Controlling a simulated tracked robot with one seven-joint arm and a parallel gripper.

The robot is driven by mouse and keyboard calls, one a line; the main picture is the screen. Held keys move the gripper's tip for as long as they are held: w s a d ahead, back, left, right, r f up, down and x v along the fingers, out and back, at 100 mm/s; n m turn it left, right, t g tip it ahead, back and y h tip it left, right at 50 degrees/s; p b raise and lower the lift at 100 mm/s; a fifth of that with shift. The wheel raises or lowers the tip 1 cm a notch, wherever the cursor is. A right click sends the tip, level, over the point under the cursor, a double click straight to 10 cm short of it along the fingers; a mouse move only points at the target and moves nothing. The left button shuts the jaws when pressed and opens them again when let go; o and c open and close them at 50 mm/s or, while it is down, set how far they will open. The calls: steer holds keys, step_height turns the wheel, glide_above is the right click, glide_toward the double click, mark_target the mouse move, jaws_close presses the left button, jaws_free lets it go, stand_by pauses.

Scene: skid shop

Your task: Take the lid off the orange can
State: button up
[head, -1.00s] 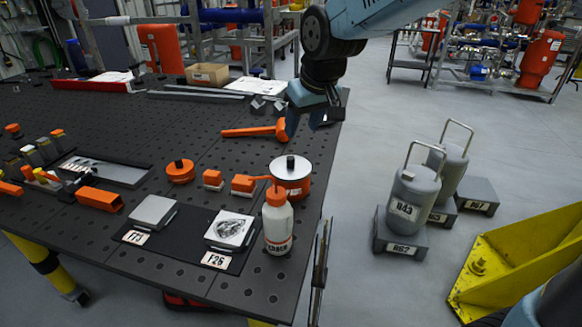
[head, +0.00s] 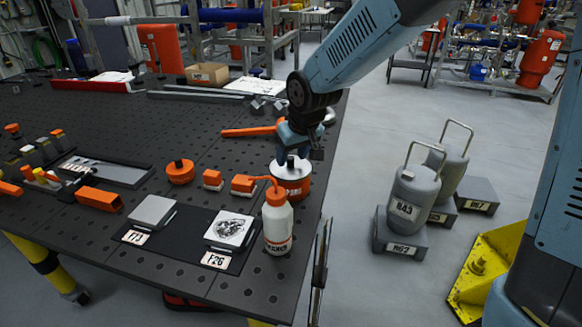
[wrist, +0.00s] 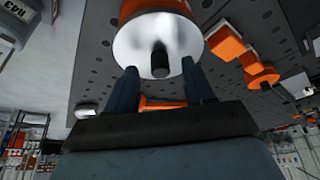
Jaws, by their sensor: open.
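The orange can (head: 293,187) stands upright near the right edge of the dark perforated table, behind the white squeeze bottle. Its silver lid (head: 281,169) is on it, with a dark knob on top. In the wrist view the lid (wrist: 140,47) faces the camera and its dark knob (wrist: 160,60) stands out from the middle. My gripper (wrist: 160,72) is open, with one finger on each side of the knob and a gap showing on both sides. In the head view my gripper (head: 293,155) is just above the lid and partly hides it.
A white squeeze bottle (head: 277,222) with an orange nozzle stands right in front of the can. Orange blocks (head: 243,184) sit to its left, and an orange-handled hammer (head: 250,131) lies behind. The floor right of the table edge is clear near the can.

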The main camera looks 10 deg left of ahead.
steer(key=shift+w+a+f, duration=0.1)
steer(key=shift+a+f, duration=0.05)
steer(key=shift+f, duration=0.3)
steer(key=shift+c, duration=0.4)
jaws_close()
